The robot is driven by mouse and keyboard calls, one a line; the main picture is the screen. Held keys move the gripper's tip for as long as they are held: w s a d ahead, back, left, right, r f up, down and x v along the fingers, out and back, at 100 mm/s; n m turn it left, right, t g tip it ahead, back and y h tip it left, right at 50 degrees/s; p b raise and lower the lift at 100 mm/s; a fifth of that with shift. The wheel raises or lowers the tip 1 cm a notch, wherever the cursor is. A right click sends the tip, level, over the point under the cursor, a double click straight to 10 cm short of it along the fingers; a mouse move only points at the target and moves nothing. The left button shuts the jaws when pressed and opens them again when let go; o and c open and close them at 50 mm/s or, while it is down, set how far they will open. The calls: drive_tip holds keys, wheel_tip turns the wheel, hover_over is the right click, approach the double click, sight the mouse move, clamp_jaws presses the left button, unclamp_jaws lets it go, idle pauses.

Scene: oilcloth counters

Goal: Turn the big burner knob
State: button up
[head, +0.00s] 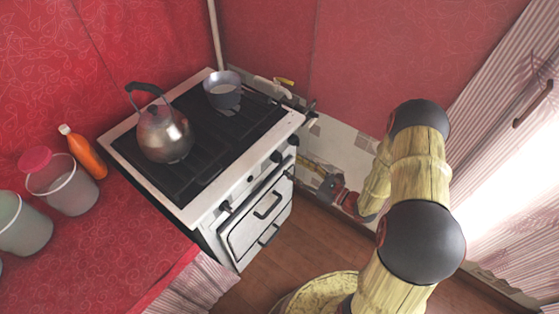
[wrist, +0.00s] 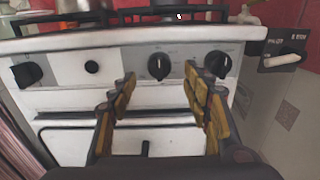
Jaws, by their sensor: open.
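The white stove front carries several round black knobs. In the wrist view, one knob (wrist: 159,66) is straight ahead between my fingertips, another knob (wrist: 218,63) is to its right, and a third (wrist: 27,73) is at far left. A small black button (wrist: 92,67) sits between. The three knobs look alike in size, so I cannot tell which is the big burner knob. My gripper (wrist: 160,88) is open and empty, its yellow-padded fingers pointing at the panel, apparently short of the middle knob. In the head view my gripper (head: 308,171) is beside the stove's right front.
A metal kettle (head: 165,134) and a grey pot (head: 223,90) stand on the black stovetop (head: 190,171). The oven door handle (head: 268,204) is below the knobs. A red counter (head: 110,235) with an orange bottle (head: 84,152) and jars is at left. Wooden floor lies in front.

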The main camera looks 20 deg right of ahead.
sight(282, 160)
drive_tip(key=b+x, duration=0.1)
drive_tip(key=x, duration=0.5)
drive_tip(key=shift+w+a+b, duration=0.2)
drive_tip(key=shift+b, duration=0.15)
drive_tip(key=shift+c, duration=0.8)
drive_tip(key=c, duration=1)
drive_tip(key=shift+m+p, duration=0.4)
drive_tip(key=shift+p, duration=0.05)
drive_tip(key=m+p, duration=0.2)
drive_tip(key=p, duration=0.1)
drive_tip(key=shift+d+r+m, duration=0.1)
drive_tip(key=shift+m, duration=0.3)
drive_tip(key=m+p, duration=0.3)
drive_tip(key=m, duration=0.1)
drive_tip(key=shift+m, duration=0.4)
drive_tip(key=shift+f+m+p, duration=0.2)
drive_tip(key=shift+m+p, duration=0.1)
drive_tip(key=shift+p, duration=0.05)
